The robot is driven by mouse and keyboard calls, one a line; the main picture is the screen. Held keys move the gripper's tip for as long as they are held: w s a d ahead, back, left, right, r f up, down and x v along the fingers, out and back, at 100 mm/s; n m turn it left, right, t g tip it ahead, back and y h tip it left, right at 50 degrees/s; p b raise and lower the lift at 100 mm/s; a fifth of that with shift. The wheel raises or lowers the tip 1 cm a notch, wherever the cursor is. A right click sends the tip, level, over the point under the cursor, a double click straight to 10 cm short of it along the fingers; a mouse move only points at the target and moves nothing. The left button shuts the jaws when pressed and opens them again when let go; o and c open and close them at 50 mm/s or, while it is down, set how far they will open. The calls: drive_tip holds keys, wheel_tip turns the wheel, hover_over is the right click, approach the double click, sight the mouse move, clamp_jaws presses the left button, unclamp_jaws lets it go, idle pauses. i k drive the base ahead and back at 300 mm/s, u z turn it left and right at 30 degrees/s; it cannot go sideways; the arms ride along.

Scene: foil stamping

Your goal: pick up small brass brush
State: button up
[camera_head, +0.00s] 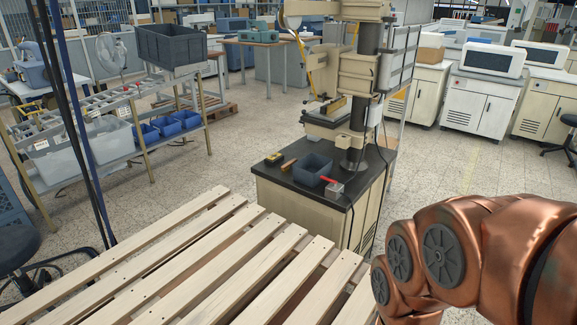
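On the dark top of the machine stand (300,192) lies a small brown, wood-like bar (289,165); it may be the small brass brush, but it is too small to tell. To its left is a small dark block with a yellowish top (273,158), which could also be a brush. Both lie left of a grey open bin (313,169). My copper-coloured arm fills the lower right, and my gripper is out of view.
A red-handled item (328,180) lies by a small metal block (334,190) right of the bin. The press (359,75) rises behind them. A slatted wooden pallet (215,262) fills the foreground. A rack with blue bins (165,126) stands left; floor between is clear.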

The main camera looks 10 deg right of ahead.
sight(284, 168)
drive_tip(key=z, duration=1.45)
drive_tip(key=i, duration=3.7)
drive_tip(key=u, duration=4.3)
